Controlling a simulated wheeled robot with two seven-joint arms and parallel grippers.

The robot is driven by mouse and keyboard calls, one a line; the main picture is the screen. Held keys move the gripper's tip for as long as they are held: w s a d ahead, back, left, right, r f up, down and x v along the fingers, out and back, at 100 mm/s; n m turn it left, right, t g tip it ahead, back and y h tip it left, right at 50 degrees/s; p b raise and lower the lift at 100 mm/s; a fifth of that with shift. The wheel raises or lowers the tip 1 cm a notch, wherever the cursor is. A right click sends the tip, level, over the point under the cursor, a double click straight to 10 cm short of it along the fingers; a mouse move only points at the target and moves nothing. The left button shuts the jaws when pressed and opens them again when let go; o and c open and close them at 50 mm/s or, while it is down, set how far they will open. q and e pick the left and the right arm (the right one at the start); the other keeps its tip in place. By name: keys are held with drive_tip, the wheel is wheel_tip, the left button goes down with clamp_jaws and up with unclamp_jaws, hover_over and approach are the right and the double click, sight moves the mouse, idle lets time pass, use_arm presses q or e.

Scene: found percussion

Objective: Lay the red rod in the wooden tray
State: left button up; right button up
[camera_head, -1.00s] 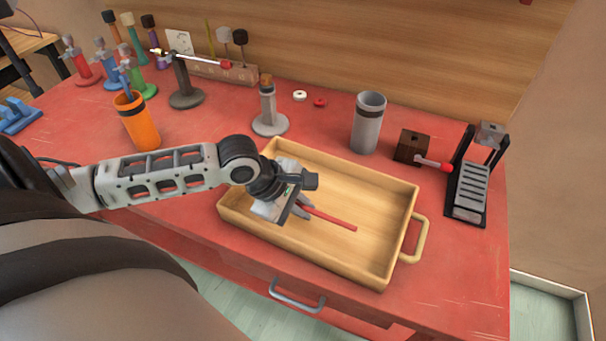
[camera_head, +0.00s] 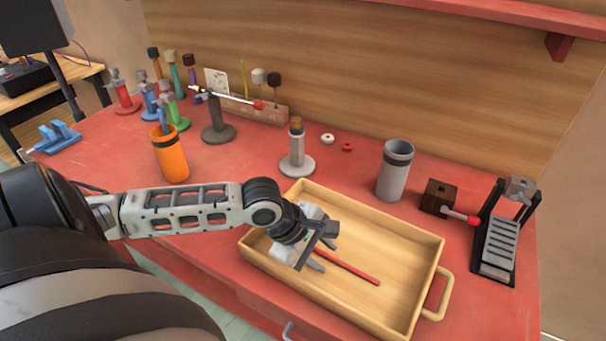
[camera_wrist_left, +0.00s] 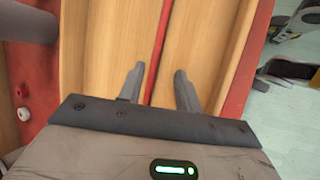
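The red rod (camera_head: 348,267) lies in the wooden tray (camera_head: 425,262), its near part running in under my left gripper. My left gripper (camera_head: 322,255) is over the left part of the tray. In the left wrist view, the gripper's two fingers (camera_wrist_left: 158,90) stand apart. The rod also shows there (camera_wrist_left: 160,50), running between the fingers with gaps on both sides. The rod's end nearest the gripper body is hidden in both views. My right gripper is not in view.
Behind the tray stand a grey holder (camera_head: 296,155), a grey cup (camera_head: 394,172) and a dark wooden block (camera_head: 438,197). A black pedal (camera_head: 497,240) is at the right and an orange cup (camera_head: 170,155) at the left.

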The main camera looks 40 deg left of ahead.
use_arm(q)
drive_tip(key=v, duration=1.5)
drive_tip(key=shift+d, duration=0.15)
idle(0.4)
